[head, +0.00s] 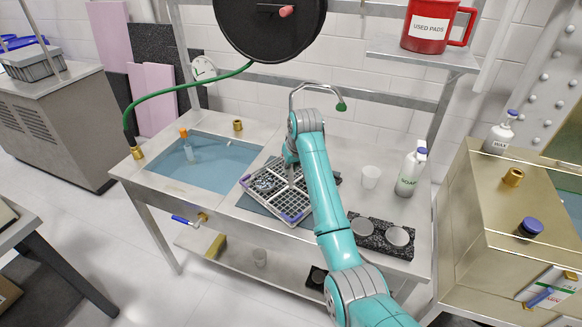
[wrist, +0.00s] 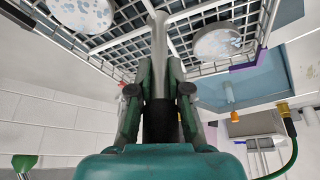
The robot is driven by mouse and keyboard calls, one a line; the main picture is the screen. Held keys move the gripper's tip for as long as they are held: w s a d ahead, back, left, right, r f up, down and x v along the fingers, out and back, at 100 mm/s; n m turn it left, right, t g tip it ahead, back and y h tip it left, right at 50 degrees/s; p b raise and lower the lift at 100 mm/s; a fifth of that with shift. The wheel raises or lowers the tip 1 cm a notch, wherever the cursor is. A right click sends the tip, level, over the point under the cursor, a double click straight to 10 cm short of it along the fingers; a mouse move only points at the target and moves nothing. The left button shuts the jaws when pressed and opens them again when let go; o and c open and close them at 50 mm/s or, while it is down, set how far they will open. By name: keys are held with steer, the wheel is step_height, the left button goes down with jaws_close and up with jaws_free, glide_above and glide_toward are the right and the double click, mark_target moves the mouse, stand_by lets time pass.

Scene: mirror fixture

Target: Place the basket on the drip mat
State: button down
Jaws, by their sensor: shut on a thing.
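The basket (head: 263,200) is a pale wire grid tray with purple corners, tilted across the picture in the head view. It also shows in the wrist view (wrist: 128,46), with round spotted discs in it. My gripper (wrist: 160,88) is shut on the basket's upright grey post, which has a dark grip. In the head view my arm hides part of the basket and the fingertips. The drip mat (head: 252,207) seems to be the dark blue-grey sheet under the basket. I cannot tell whether the basket touches it or hangs just above.
A basin of blue liquid (head: 205,165) lies left of the basket, with an orange-capped item in it. A black speckled block (head: 381,234) with round discs, a white cup (head: 371,177) and a spray bottle (head: 411,173) stand to the right. A curved metal pipe rises behind my arm.

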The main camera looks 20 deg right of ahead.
steer(key=c, duration=1.1)
jaws_free()
steer(key=v, duration=1.2)
steer(key=shift+s, duration=0.1)
